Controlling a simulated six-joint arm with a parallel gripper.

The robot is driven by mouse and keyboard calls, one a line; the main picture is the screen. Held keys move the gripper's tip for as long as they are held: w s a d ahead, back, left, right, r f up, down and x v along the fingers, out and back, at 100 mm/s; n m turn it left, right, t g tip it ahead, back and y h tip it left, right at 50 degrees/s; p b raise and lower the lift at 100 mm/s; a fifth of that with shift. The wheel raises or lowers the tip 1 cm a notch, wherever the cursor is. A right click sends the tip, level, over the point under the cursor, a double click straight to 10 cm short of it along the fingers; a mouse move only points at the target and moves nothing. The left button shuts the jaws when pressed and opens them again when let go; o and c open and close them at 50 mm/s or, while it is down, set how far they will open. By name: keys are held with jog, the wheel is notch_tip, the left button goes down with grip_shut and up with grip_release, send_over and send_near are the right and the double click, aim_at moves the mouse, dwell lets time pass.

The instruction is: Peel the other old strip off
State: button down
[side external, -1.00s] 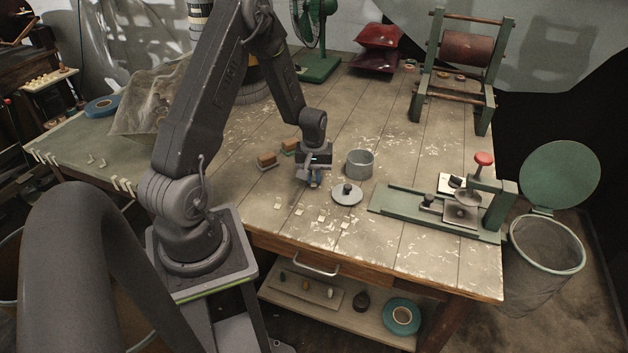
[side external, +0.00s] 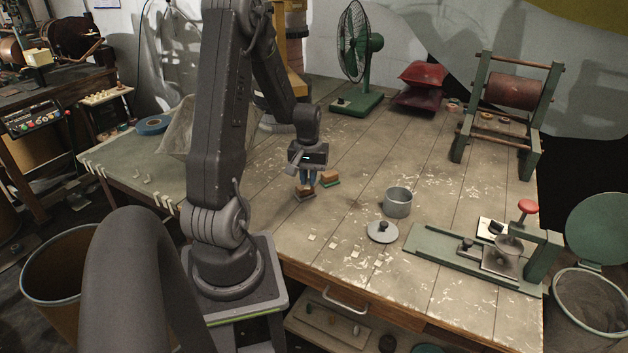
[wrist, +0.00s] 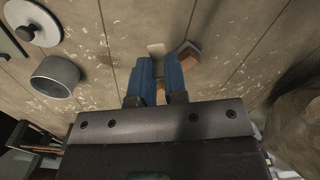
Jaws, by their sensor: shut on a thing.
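More brown shows in the narrow gap between the fingers. A second wooden block (side external: 330,176) with a green underside lies just right of the gripper. Whether the strip still touches a block I cannot tell.
A grey metal cup (side external: 398,203) and a round lid with a black knob (side external: 382,232) stand to the right. Several pale tabs (side external: 333,245) lie near the front edge. A green press (side external: 480,258) stands front right. The table between cup and fan (side external: 365,60) is clear.

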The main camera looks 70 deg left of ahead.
jog(key=shift+r, duration=0.15)
jog(key=shift+r, duration=0.85)
jog(key=shift+r, duration=0.35)
jog(key=shift+r, duration=0.3)
jog(key=shift+r, duration=0.1)
jog(key=shift+w, duration=0.1)
